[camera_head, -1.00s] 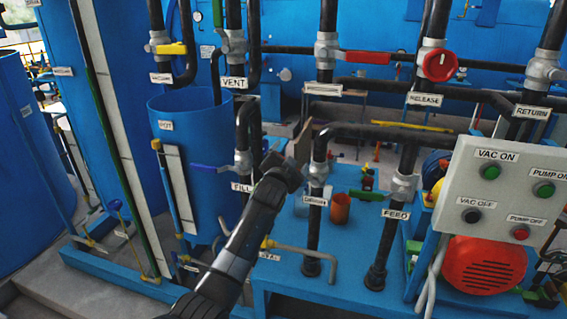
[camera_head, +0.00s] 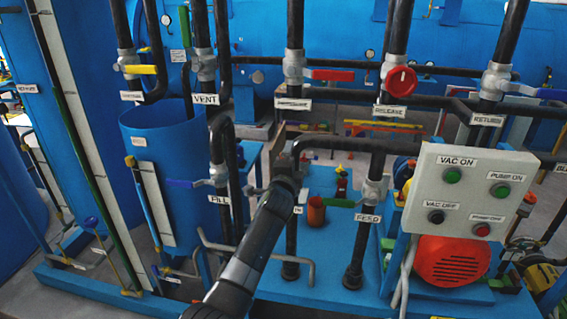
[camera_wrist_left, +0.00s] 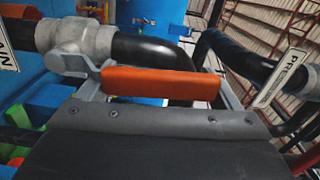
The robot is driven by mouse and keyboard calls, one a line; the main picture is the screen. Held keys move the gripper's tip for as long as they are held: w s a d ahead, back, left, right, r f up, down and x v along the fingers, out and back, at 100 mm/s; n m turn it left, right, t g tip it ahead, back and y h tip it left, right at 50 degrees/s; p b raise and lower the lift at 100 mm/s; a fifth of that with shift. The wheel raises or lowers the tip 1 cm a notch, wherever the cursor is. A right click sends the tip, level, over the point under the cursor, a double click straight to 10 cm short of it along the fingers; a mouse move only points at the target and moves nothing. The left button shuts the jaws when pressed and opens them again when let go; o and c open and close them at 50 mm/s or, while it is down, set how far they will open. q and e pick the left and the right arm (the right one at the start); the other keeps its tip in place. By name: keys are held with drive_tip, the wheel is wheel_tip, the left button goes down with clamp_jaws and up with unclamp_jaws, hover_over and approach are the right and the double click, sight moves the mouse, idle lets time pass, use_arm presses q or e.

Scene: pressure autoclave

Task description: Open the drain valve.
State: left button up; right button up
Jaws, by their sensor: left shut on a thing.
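In the left wrist view an orange lever handle (camera_wrist_left: 160,84) lies across the picture in front of a grey valve body (camera_wrist_left: 80,45). The valve sits on a black pipe. My left gripper (camera_wrist_left: 158,88) has its two grey fingers at either end of the handle and is shut on it. In the head view my left gripper (camera_head: 285,172) is at the upright pipe left of the FEED pipe. It hides most of the valve there, and the label below it is partly covered. A label at the wrist view's left edge is cut off. My right gripper is not in view.
The FILL valve's blue handle (camera_head: 193,183) lies close to the left. An orange cup (camera_head: 316,211) and the FEED pipe (camera_head: 362,225) stand to the right. A control box (camera_head: 470,195) is farther right.

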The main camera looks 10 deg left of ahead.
use_arm(q)
drive_tip(key=shift+d+m, duration=0.45)
drive_tip(key=shift+m, duration=0.15)
drive_tip(key=o, duration=1.2)
drive_tip(key=shift+d, duration=0.1)
drive_tip(key=shift+s+f, duration=0.1)
